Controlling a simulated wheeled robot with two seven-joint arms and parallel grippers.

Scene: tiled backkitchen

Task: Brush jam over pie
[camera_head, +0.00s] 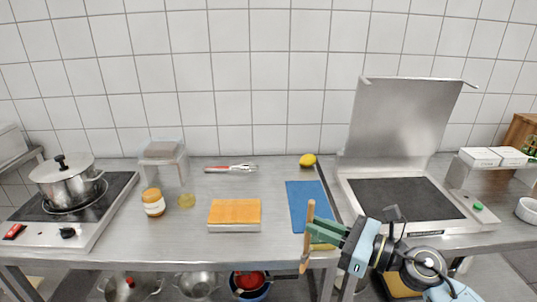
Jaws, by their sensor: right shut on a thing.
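My right gripper (310,232) reaches in from the lower right, over the front edge of the counter. It is shut on a wooden-handled brush (309,212), which hangs nearly upright with its wider end down. The pie (234,211) looks like a rectangular orange-topped block with pale sides; it lies left of the gripper, apart from the brush. A jar with an orange lid (153,203), possibly the jam, stands farther left. My left gripper is not in view.
A blue mat (308,205) lies behind the right gripper, with a lemon (308,160) beyond it. A pot (67,181) stands on the left hob. An open-lidded grill (405,200) is at right.

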